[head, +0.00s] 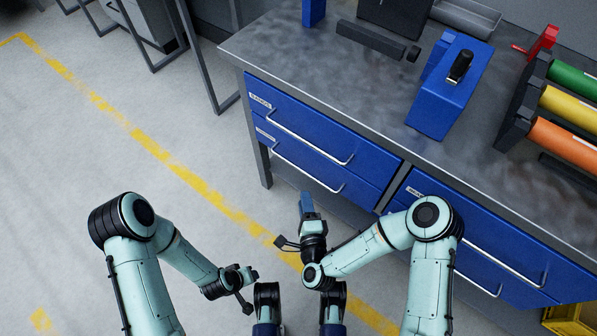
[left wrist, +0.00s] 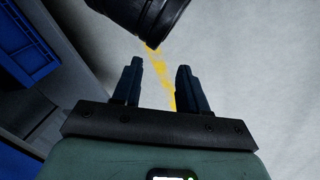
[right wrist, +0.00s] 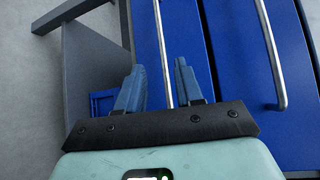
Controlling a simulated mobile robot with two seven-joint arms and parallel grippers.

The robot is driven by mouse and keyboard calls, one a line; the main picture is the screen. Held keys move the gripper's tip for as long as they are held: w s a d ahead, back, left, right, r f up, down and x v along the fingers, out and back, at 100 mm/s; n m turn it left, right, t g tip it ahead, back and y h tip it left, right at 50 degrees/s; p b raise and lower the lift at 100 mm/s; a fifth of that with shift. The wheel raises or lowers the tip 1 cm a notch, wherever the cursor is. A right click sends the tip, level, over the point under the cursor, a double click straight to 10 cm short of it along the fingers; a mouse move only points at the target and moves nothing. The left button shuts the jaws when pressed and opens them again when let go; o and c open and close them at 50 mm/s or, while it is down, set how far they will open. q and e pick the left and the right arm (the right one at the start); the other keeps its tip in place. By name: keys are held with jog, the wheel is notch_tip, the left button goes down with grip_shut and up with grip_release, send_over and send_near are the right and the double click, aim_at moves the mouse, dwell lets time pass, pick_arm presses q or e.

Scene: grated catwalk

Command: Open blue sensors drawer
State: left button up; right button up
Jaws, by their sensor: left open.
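The bench has blue drawers with long bar handles. The upper left drawer (head: 318,132) and lower left drawer (head: 318,165) look closed. Their white labels, and that on the right drawer (head: 440,192), are too small to read surely, so I cannot tell which says sensors. My right gripper (head: 306,200) is open in front of the left drawers. In the right wrist view, the lower drawer's handle (right wrist: 163,50) lines up between its fingers (right wrist: 158,85); I cannot tell whether they touch it. My left gripper (head: 247,276) is open and empty, low over the floor; its fingers show in its wrist view (left wrist: 153,85).
The grey bench top (head: 380,100) holds a blue box (head: 445,95) and green, yellow and orange rolls (head: 565,140). A bench leg (head: 258,160) stands at the left end. The floor with a yellow line (head: 160,155) is clear on the left.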

jog(key=b, duration=0.1)
send_near(299, 168)
jog(key=d+f+x, duration=0.1)
jog(key=x, duration=0.4)
jog(key=b+x, duration=0.1)
jog(key=x, duration=0.1)
jog(key=a+x, duration=0.1)
jog(key=x, duration=0.2)
jog(key=shift+r+b, duration=0.2)
jog(key=shift+b, duration=0.2)
pick_arm(q)
jog(key=shift+g, duration=0.4)
jog(key=f, duration=0.1)
jog(key=s+a+f, duration=0.1)
jog(key=f, duration=0.2)
jog(key=shift+s+a+f, duration=0.15)
jog(key=shift+s+a, duration=0.15)
pick_arm(e)
grip_shut()
